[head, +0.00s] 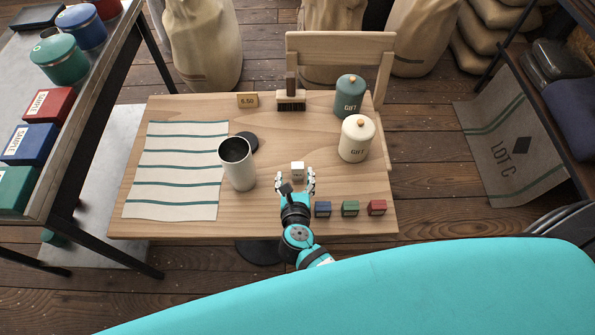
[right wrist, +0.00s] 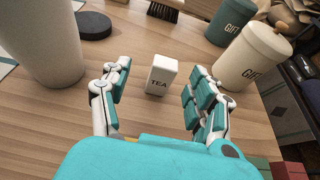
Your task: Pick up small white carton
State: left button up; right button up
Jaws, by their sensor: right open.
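The small white carton (head: 297,169) stands on the wooden table in the head view. In the right wrist view the white carton (right wrist: 161,75) is upright and reads "TEA". My right gripper (head: 297,182) is open just on the near side of it. In the right wrist view the gripper (right wrist: 157,92) has its two fingers apart, with the carton between and slightly beyond them, touching neither as far as I can see. My left gripper is not in view.
A tall white cup (head: 238,170) stands close left of the carton, by a dark disc (head: 247,141). A cream gift canister (head: 356,140) and teal gift canister (head: 349,97) stand right. Blue (head: 322,209), green (head: 350,208) and red (head: 376,207) boxes sit front right. A brush (head: 290,98) lies behind.

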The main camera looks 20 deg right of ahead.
aim_at(298, 166)
jog(key=shift+w+d+f, duration=0.2)
jog(key=shift+w+d, duration=0.05)
jog(key=shift+w, duration=0.15)
jog(key=x, duration=0.2)
jog(key=b+x, duration=0.1)
jog(key=x, duration=0.1)
jog(key=shift+w+d+f+b, duration=0.1)
jog(key=shift+w+d+b, duration=0.1)
jog(key=shift+d+b, duration=0.15)
jog(key=shift+w+d+f, duration=0.1)
jog(key=shift+w+d, duration=0.05)
jog(key=shift+w, duration=0.1)
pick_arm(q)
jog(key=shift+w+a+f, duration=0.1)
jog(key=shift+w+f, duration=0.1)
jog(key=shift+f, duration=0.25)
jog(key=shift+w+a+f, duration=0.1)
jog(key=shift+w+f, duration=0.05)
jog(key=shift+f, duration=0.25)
pick_arm(e)
jog(key=shift+c, duration=0.2)
jog(key=shift+c, duration=1)
jog(key=c, duration=0.8)
notch_tip(298, 166, up, 10)
jog(key=shift+r+p, duration=0.1)
jog(key=shift+p, duration=0.7)
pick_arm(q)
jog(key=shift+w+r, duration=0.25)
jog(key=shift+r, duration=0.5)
